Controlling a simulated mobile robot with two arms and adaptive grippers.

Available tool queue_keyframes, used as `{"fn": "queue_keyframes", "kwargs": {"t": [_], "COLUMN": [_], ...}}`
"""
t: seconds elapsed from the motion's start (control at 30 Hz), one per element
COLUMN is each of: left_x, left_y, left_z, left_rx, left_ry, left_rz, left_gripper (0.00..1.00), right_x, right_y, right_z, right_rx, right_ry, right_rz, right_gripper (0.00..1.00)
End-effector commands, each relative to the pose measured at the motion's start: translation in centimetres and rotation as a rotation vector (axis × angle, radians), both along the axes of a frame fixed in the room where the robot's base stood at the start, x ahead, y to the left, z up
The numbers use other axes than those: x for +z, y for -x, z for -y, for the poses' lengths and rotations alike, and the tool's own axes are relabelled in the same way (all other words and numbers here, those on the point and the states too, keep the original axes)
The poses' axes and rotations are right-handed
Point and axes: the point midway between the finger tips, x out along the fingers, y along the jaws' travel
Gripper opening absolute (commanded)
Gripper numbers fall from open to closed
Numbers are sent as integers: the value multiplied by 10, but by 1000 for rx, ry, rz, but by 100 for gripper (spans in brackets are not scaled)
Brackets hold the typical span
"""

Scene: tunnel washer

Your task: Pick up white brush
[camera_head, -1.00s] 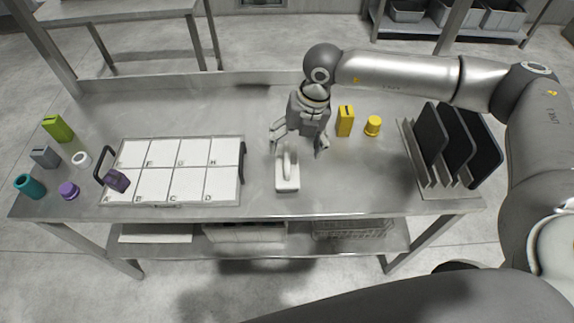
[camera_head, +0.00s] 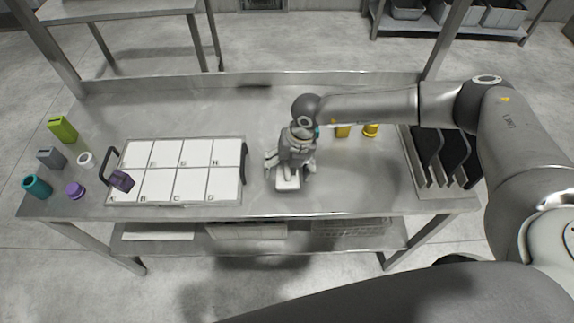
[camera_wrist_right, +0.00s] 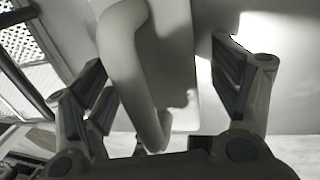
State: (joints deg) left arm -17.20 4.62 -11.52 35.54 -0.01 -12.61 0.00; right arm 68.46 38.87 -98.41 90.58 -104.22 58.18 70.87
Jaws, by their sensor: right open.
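The white brush (camera_head: 287,184) lies on the metal table, right of the white lettered tray. My right gripper (camera_head: 289,172) is over it and hides most of it in the head view. In the right wrist view the brush's curved handle (camera_wrist_right: 125,60) runs between the two open fingers of my right gripper (camera_wrist_right: 165,85). There is a gap between the handle and the right finger; whether the left finger touches it I cannot tell. My left gripper is not in view.
The lettered tray (camera_head: 243,196) stands left of the brush with a purple block (camera_head: 122,181) on it. Yellow items (camera_head: 371,130) are behind and right. A rack of dark boards (camera_head: 455,150) stands at the right end.

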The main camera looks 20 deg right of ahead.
Motion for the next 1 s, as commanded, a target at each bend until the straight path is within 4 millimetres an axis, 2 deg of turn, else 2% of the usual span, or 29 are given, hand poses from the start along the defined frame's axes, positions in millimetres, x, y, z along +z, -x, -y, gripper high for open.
{"fn": "queue_keyframes", "kwargs": {"t": [0.07,0.47,0.73,0.77,0.87,1.0], "left_x": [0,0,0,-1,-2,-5], "left_y": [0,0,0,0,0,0], "left_z": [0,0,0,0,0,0], "left_rx": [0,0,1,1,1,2], "left_ry": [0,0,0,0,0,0], "left_rz": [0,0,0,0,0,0], "left_gripper": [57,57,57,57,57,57], "right_x": [0,0,2,3,9,27], "right_y": [0,0,0,0,-1,-1], "right_z": [0,0,0,0,0,0], "right_rx": [0,-1,-1,-1,-1,1], "right_ry": [0,0,-1,-2,-4,-3], "right_rz": [0,0,0,0,2,3], "right_gripper": [79,28,28,23,23,23]}}
